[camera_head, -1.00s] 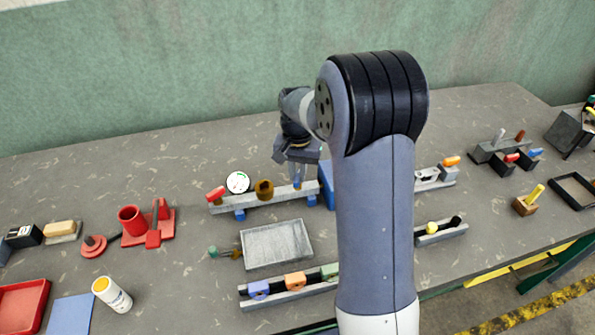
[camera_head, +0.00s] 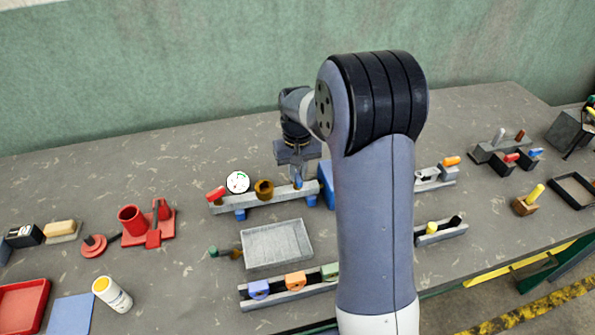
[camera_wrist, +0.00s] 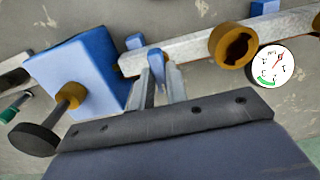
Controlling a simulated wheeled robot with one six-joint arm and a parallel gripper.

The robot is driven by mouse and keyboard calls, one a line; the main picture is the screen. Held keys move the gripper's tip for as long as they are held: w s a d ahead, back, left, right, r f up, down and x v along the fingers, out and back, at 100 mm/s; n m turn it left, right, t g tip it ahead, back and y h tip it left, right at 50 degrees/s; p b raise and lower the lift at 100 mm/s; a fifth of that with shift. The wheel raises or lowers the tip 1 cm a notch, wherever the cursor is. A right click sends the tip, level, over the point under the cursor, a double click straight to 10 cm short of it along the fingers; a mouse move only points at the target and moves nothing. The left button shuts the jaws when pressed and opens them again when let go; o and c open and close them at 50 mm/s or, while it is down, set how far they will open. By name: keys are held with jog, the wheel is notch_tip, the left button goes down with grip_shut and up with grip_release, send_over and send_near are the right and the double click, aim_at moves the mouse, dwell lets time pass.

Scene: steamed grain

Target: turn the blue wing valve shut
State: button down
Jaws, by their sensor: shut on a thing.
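The blue wing valve (camera_wrist: 158,66) sits on the grey pipe bar (camera_wrist: 190,50), near the end beside the blue box. In the wrist view its wing is between my two gripper fingers (camera_wrist: 160,84) and looks set across the bar. In the head view the valve (camera_head: 299,184) is small and partly covered by my gripper (camera_head: 297,178), which points down at the bar (camera_head: 245,203). My gripper is shut on the wing. The fingers hide part of it, so its exact angle is hard to tell.
The bar also carries a round white gauge (camera_head: 237,182), a brass fitting (camera_head: 264,189) and a red handle (camera_head: 215,194). The blue box (camera_wrist: 78,72) has a brass stem with a dark knob (camera_wrist: 33,139). A grey tray (camera_head: 275,243) lies in front.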

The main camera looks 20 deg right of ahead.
aim_at(297, 175)
jog(key=c, duration=1.4)
grip_release()
notch_tip(297, 175, up, 11)
jog(key=shift+b, duration=0.35)
jog(key=shift+f, duration=0.15)
notch_tip(297, 175, down, 11)
jog(key=shift+r+p, duration=0.1)
jog(key=shift+p, duration=0.3)
